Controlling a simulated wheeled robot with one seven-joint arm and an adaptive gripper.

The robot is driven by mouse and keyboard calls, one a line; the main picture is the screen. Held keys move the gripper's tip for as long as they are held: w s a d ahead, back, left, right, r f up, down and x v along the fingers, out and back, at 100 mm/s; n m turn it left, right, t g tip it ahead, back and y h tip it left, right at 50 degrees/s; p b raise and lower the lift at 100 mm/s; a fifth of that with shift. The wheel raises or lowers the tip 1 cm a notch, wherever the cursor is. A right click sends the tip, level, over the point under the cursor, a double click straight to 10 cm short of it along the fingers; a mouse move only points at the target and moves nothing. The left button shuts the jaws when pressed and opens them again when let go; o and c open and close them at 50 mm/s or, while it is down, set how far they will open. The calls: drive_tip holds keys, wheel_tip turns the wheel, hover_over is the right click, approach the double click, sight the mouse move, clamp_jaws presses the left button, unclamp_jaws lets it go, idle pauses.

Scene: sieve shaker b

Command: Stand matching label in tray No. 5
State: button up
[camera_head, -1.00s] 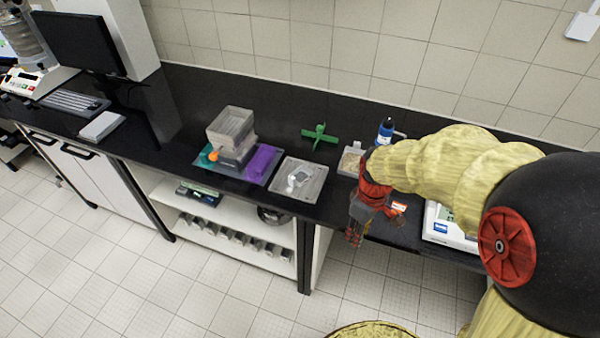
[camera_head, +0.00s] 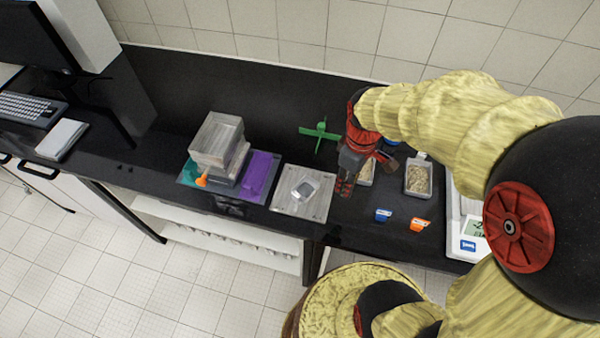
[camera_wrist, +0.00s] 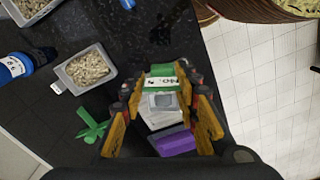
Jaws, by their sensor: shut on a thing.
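My gripper (camera_head: 345,188) is above the black counter, beside the nearer-left gravel tray. In the wrist view my gripper (camera_wrist: 163,88) is shut on a green label (camera_wrist: 162,82) with a white face; "No." can be read, the digit is unclear. One grey tray of gravel (camera_head: 367,177) is partly hidden behind the gripper; it also shows in the wrist view (camera_wrist: 86,68). A second gravel tray (camera_head: 418,180) stands to its right. A blue label (camera_head: 382,215) and an orange label (camera_head: 420,224) stand on the counter in front of the trays. The tray numbers are not readable.
A green cross-shaped object (camera_head: 319,134) stands behind the gripper. A balance (camera_head: 468,232) is at the right. A blue-capped bottle (camera_wrist: 14,68) shows in the wrist view.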

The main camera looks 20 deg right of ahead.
drive_tip(key=w+a+f, duration=0.2)
drive_tip(key=w+f, duration=0.1)
drive_tip(key=w+a+f+b, duration=0.1)
drive_tip(key=w+a+f, duration=0.1)
drive_tip(key=w+f, duration=0.1)
drive_tip(key=w+a+f, duration=0.3)
drive_tip(key=w, duration=0.2)
drive_tip(key=shift+a+b, duration=0.1)
drive_tip(key=shift+b, duration=0.25)
drive_tip(key=shift+w+a+f+b, duration=0.15)
drive_tip(key=shift+f+b, duration=0.05)
drive_tip(key=shift+f, duration=0.8)
drive_tip(key=shift+w+a+f+b, duration=0.1)
drive_tip(key=shift+w+f+b, duration=0.05)
drive_tip(key=shift+f, duration=0.85)
drive_tip(key=shift+f, duration=0.1)
drive_tip(key=o, duration=0.6)
